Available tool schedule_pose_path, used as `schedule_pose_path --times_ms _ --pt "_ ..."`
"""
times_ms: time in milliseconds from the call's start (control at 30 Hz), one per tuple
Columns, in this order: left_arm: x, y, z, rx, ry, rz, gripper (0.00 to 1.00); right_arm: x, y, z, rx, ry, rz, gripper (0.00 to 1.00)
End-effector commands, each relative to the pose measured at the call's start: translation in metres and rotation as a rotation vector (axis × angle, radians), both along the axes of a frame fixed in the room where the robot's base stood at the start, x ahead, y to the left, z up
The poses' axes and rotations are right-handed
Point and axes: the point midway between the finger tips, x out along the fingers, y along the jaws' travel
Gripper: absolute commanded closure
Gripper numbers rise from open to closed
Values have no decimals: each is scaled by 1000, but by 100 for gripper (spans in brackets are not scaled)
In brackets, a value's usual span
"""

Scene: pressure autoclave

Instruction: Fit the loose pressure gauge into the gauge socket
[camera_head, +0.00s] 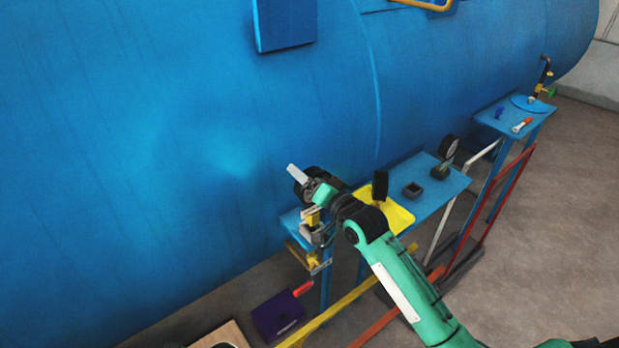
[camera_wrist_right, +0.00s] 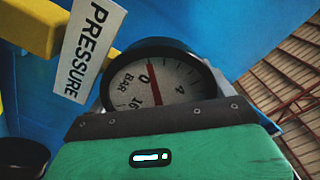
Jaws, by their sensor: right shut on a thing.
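My right gripper (camera_head: 318,190) is over the left end of the blue table in the head view, shut on a round black pressure gauge (camera_head: 303,187). In the right wrist view the gauge (camera_wrist_right: 155,84) shows a white dial marked BAR and a red needle. It stands just beyond the gripper's green body, which hides its lower part. A white PRESSURE label (camera_wrist_right: 88,40) is close to the gauge's left side. I cannot make out the gauge socket or whether the gauge touches it. My left gripper is not in view.
The blue table (camera_head: 440,197) carries a yellow tray (camera_head: 398,218), an open dark block (camera_head: 412,190) and another gauge (camera_head: 448,147) on a stand. The large blue vessel (camera_head: 180,150) rises behind. A purple box (camera_head: 278,316) lies on the floor.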

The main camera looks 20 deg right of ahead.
Motion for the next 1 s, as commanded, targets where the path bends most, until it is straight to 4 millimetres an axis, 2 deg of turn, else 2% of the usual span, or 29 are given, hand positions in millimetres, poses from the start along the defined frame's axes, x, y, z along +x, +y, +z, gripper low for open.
schedule_pose_path --times_ms 267,1000 --pt "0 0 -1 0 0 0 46 0 0 -1 0 -3 0 54" --pt "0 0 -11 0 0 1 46 0 0 -19 1 -3 0 54"
